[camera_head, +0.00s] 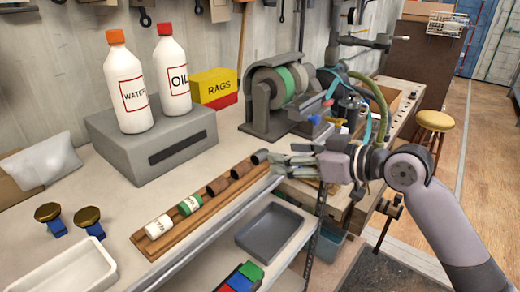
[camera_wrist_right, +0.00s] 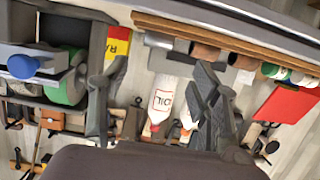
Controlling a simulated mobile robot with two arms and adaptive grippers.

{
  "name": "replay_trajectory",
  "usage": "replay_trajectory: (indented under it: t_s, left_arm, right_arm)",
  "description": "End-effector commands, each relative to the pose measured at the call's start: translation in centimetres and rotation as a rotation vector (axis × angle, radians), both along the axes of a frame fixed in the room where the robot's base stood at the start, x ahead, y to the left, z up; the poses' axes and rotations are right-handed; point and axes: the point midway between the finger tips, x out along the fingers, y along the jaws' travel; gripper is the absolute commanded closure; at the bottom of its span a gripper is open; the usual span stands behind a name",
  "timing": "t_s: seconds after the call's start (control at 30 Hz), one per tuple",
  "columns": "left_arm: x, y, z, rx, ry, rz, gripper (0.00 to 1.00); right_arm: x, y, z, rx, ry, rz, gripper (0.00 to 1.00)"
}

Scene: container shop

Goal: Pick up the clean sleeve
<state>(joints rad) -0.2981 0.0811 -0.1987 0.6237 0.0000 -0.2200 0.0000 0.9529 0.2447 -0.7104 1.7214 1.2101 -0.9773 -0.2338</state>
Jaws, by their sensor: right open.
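A wooden rack (camera_head: 150,240) on the bench holds a row of short sleeves. At its far end lies a plain dark grey sleeve (camera_head: 260,156), the clean-looking one; it also seems to show in the wrist view (camera_wrist_right: 158,40). Beside it are rusty brown sleeves (camera_head: 218,185), then a green-banded one (camera_head: 190,204) and a white labelled one (camera_head: 158,227). My right gripper (camera_head: 280,159) is open and empty, just right of the grey sleeve. In the wrist view its fingers (camera_wrist_right: 158,78) are spread apart, with the rack beyond them. My left gripper is not in view.
A grey block (camera_head: 150,145) with WATER (camera_head: 125,85) and OIL (camera_head: 172,75) bottles stands behind the rack. A bench grinder (camera_head: 275,95) is behind my gripper. A dark tray (camera_head: 270,230) sits lower in front. A white tray (camera_head: 65,272) and two brass-topped knobs (camera_head: 88,217) are at left.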

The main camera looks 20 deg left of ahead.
Motion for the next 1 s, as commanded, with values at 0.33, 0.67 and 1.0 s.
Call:
replay_trajectory:
  t_s: [0.33, 0.67, 1.0]
  left_arm:
    - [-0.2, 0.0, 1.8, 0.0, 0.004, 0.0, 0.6]
    - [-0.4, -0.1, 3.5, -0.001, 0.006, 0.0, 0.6]
    - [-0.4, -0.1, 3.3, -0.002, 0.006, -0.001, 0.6]
  right_arm:
    - [1.1, 2.7, -0.7, 0.001, 0.005, -0.001, 0.43]
    - [2.6, 5.9, -2.1, 0.0, 0.0, -0.002, 0.43]
    - [2.6, 5.9, -2.2, 0.001, 0.0, -0.002, 0.51]
